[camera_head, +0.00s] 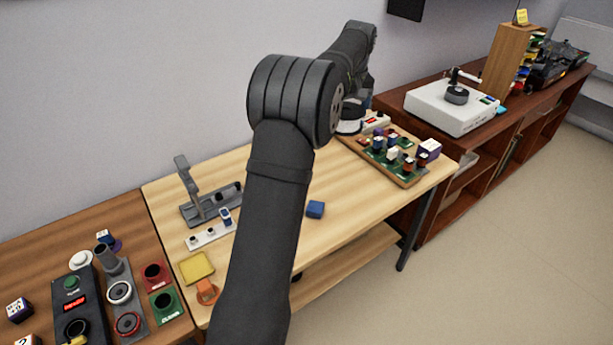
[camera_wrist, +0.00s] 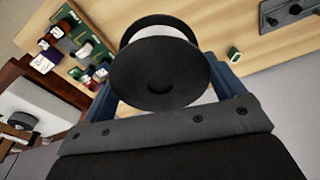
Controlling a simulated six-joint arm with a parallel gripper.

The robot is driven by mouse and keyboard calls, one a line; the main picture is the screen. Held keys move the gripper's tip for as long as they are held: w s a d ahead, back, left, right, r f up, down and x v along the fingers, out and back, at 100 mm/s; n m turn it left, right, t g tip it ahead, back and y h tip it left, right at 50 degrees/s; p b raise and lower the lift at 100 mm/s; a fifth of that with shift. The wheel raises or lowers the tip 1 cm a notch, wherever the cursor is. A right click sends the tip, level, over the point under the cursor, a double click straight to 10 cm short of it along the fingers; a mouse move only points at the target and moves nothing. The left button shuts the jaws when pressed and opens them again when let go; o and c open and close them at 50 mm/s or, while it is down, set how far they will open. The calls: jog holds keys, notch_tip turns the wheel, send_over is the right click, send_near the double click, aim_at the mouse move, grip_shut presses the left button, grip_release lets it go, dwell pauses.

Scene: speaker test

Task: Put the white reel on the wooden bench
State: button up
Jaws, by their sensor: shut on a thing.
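The white reel (camera_wrist: 160,72) has dark round flanges and a pale core, and it fills the middle of the wrist view. My gripper (camera_wrist: 165,85) is shut on it, with a blue finger on either side. In the head view the reel (camera_head: 348,127) shows partly behind my arm, at the back of the light wooden bench (camera_head: 345,215). The bench also shows behind the reel in the wrist view (camera_wrist: 225,18). My gripper (camera_head: 363,102) is mostly hidden by my arm in the head view. I cannot tell the gap between reel and bench.
A board with several coloured blocks (camera_head: 408,178) lies at the bench's right end. A grey stand (camera_head: 198,208) and a white strip (camera_head: 210,236) are left. A white player (camera_head: 450,107) stands on the dark red cabinet (camera_head: 480,130).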

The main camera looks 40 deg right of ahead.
notch_tip(320, 180, down, 15)
jog(key=w+a+f, duration=0.1)
jog(key=w+f, duration=0.1)
jog(key=w, duration=0.1)
jog(key=w+a+f, duration=0.1)
jog(key=w+f, duration=0.1)
jog(key=w, duration=0.2)
jog(key=w+a+f, duration=0.1)
jog(key=w+f, duration=0.1)
jog(key=w, duration=0.2)
jog(key=shift+w+f, duration=0.1)
jog(key=shift+f, duration=2.2)
jog(key=shift+f, duration=0.1)
jog(key=o, duration=0.9)
jog(key=shift+f, duration=0.1)
jog(key=shift+o, duration=0.2)
notch_tip(320, 180, up, 12)
jog(key=s, duration=0.1)
jog(key=shift+s+a, duration=0.2)
jog(key=shift+a, duration=0.05)
